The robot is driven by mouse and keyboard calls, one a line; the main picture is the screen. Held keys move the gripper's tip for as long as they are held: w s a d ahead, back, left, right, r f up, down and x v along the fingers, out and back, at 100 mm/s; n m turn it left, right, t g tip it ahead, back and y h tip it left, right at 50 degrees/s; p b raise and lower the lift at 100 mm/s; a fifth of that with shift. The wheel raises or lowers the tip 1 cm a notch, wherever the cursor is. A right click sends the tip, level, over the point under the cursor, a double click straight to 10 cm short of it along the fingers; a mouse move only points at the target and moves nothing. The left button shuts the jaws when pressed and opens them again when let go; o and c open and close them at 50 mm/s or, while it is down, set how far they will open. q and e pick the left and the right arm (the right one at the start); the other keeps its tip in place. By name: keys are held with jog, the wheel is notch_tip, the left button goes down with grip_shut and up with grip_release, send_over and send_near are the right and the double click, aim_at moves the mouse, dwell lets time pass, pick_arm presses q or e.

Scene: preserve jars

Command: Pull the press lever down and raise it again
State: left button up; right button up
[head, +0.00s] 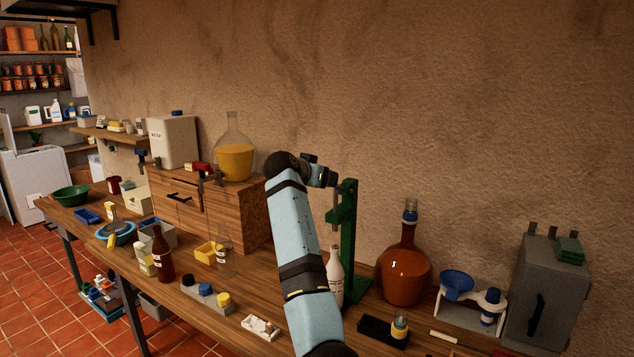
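A green press (348,240) stands upright on the bench against the wall, right of the picture's middle. A pale bottle (335,270) stands by the foot of its column. My light-blue arm rises from the bottom middle, and I take it to be the right one. Its gripper (326,176) is at the top of the press, just left of the column. The fingers are small and dark, so I cannot tell whether they are open or shut. I cannot make out the press lever apart from the gripper. My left gripper is out of view.
A round amber flask (404,276), a blue funnel (456,283) on a white stand and a grey cabinet (543,295) stand right of the press. A wooden drawer chest (238,218) stands to the left. A dark bottle (162,255) and small containers crowd the bench's left part.

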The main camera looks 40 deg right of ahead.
jog(key=shift+r, duration=0.2)
jog(key=o, duration=1.2)
jog(key=shift+o, duration=0.2)
jog(key=shift+s+a, duration=0.1)
jog(key=shift+a, duration=0.2)
jog(key=b+v, duration=0.3)
jog(key=v, duration=1)
jog(key=shift+s, duration=0.15)
